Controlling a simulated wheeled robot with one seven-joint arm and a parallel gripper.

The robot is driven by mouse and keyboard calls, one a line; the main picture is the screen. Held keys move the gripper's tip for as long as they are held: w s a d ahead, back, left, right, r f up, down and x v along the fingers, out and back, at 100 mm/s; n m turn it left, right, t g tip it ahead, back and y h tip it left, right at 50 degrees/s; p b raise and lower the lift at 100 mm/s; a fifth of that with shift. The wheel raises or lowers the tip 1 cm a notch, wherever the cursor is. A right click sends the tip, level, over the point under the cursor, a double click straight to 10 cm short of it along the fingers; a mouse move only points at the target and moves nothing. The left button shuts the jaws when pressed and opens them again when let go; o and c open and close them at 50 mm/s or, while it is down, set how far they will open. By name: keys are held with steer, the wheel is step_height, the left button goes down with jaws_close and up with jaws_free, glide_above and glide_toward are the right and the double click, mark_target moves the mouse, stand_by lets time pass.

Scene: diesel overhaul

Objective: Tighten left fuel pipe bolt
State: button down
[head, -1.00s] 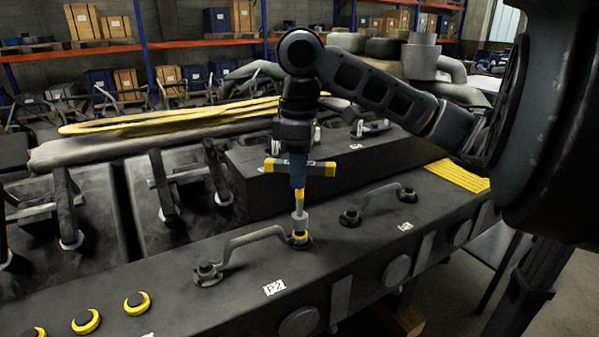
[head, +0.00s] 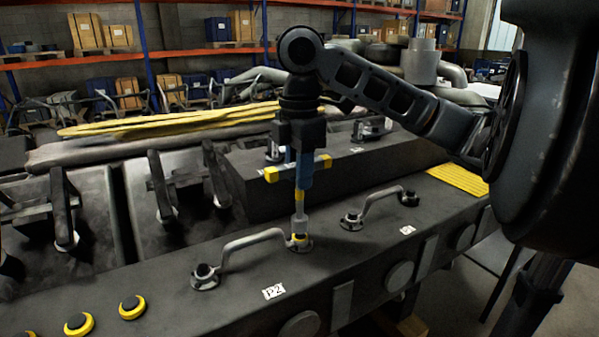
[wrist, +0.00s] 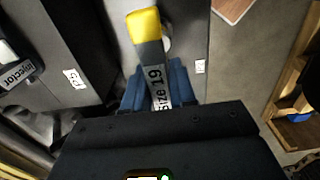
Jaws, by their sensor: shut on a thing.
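The wrench stands upright. Its grey socket sits on the yellow-marked bolt (head: 300,239) at the right end of the fuel pipe (head: 250,240) beside the P2 label; the bolt is partly hidden. The pipe's left end has a dark bolt (head: 204,272). In the wrist view the crossbar (wrist: 155,75) reads "Size 19", with its yellow end up; the wrench tip is hidden there.
A second pipe (head: 378,202) with dark end bolts lies to the right. Yellow-ringed caps (head: 132,306) sit at the front left. A raised black block (head: 350,175) stands close behind the wrench.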

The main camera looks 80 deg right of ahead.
steer(key=shift+f+b, duration=0.6)
steer(key=shift+f, duration=0.2)
steer(key=shift+r+m+p, duration=0.3)
steer(key=shift+m+p, duration=0.55)
steer(key=shift+m, duration=0.05)
steer(key=m+p, duration=0.3)
steer(key=m, duration=0.1)
steer(key=m+p, duration=0.2)
steer(key=m, duration=0.1)
steer(key=shift+f+m, duration=0.25)
steer(key=shift+m, duration=0.35)
steer(key=m, duration=1.2)
steer(key=shift+d+f+m, duration=0.1)
steer(key=shift+m, duration=0.3)
steer(key=shift+n, duration=0.3)
